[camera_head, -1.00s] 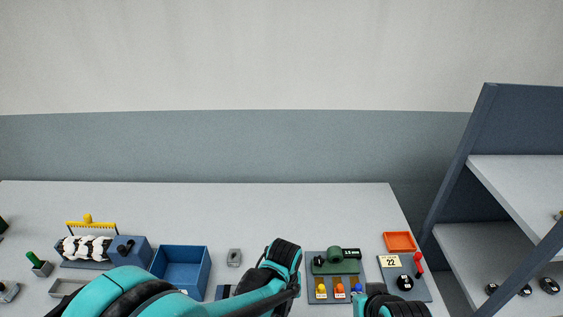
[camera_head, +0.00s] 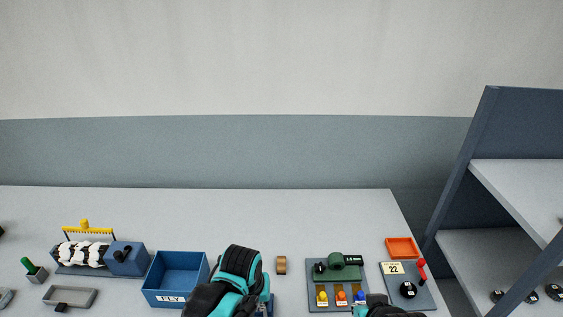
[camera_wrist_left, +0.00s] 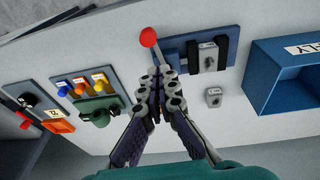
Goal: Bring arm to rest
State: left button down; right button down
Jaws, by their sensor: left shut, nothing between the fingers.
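My left arm, teal and black, stands over the lower middle of the bench in the head view (camera_head: 238,268); its fingers cannot be made out there. In the left wrist view my left gripper (camera_wrist_left: 156,84) has its fingers drawn together with nothing between them. A red ball knob (camera_wrist_left: 148,36) on a pale stem shows just beyond the fingertips, beside a blue panel (camera_wrist_left: 226,42). I cannot tell whether the fingers touch the stem. A teal and black part of my body (camera_head: 385,309) shows at the lower edge; my right gripper does not show.
A blue box (camera_head: 177,297) labelled FLY stands left of the arm. A blue machine with a striped roller (camera_head: 84,253) is further left. A green device panel (camera_head: 338,270), an orange tray (camera_head: 402,247) and a red-knobbed lever (camera_head: 421,266) lie right. A shelf unit (camera_head: 485,130) stands at right.

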pick_arm(q)
jog(key=s+a+t+b, duration=0.2)
jog(key=a+b, duration=0.1)
jog(key=a, duration=0.3)
jog(key=s+a+t+b, duration=0.3)
jog(key=a, duration=0.2)
jog(key=shift+s+a+f+y+b, duration=0.25)
jog(key=shift+a+f+y+b, duration=0.05)
jog(key=shift+a+y+b, duration=0.1)
